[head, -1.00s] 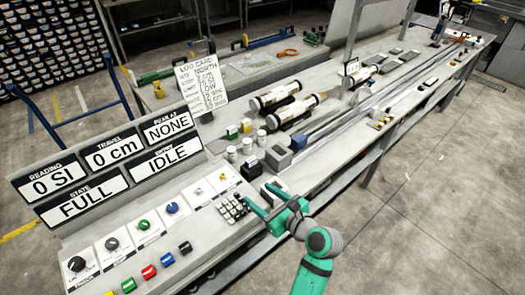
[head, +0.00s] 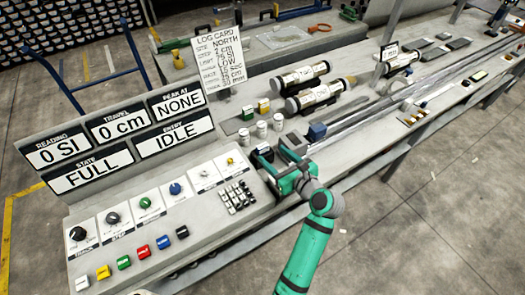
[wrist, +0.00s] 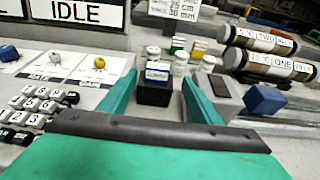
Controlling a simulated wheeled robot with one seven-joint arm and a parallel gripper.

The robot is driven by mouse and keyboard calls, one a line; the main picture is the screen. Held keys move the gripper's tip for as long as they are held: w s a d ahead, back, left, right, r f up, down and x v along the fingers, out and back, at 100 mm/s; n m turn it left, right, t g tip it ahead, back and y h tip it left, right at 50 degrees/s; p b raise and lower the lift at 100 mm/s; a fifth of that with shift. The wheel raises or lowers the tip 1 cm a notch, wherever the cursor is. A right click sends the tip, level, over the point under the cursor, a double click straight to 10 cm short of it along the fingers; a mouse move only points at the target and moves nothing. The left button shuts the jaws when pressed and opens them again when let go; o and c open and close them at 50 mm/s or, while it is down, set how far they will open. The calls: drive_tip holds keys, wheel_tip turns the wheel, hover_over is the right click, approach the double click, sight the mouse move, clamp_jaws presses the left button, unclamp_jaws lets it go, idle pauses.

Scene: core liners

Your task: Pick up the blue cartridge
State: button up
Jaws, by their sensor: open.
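The blue cartridge (wrist: 158,72) shows in the wrist view as a small block with a pale label and blue edges. It sits in the top of a black holder (wrist: 155,95) on the bench. The head view also shows the black holder (head: 262,152), right of the keypad, with its contents too small to make out. My gripper (wrist: 159,84) is open and empty, its teal fingers on either side of the holder in the picture. In the head view my gripper (head: 271,156) is close beside the holder. I cannot tell whether the fingers touch it.
A grey box (wrist: 222,92) stands right of the holder, with a blue block (wrist: 265,99) beyond it. The keypad (head: 237,196) is at left.

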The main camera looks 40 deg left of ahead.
sight(264, 149)
drive_tip(key=x, duration=0.5)
drive_tip(key=shift+s+a, duration=0.1)
drive_tip(key=shift+s, duration=0.15)
drive_tip(key=c, duration=1.1)
drive_tip(key=shift+c, duration=0.2)
